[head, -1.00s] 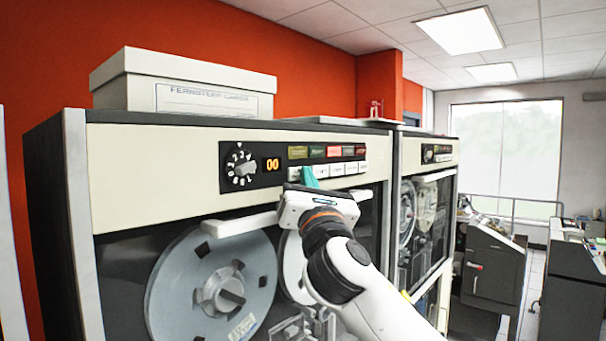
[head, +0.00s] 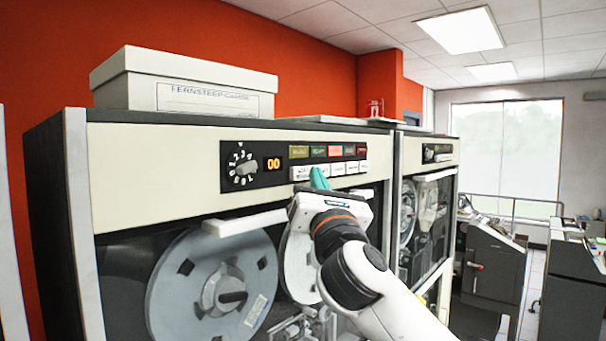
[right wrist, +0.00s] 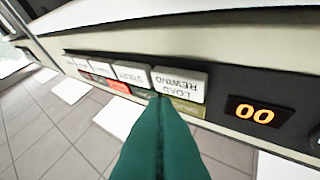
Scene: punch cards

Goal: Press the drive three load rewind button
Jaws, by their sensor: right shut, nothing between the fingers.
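The white load rewind button (right wrist: 179,84) is upside down and lettered in the right wrist view. In the head view it is the leftmost white button (head: 300,173) in the lower row on the tape drive's black panel. My right gripper (head: 317,174) has teal fingers, shut and empty, pointing at the panel just right of that button. In the right wrist view the fingertips (right wrist: 160,97) reach the button's lower corner, by the gap to its neighbour; I cannot tell whether they touch. My left gripper is not in view.
Next to the button is another white button (right wrist: 131,74). Coloured lamps (head: 335,151), an orange 00 display (head: 273,164) and a number dial (head: 241,168) share the panel. A handle (head: 245,222) juts out below, above a tape reel (head: 190,300). A second drive (head: 428,200) stands right.

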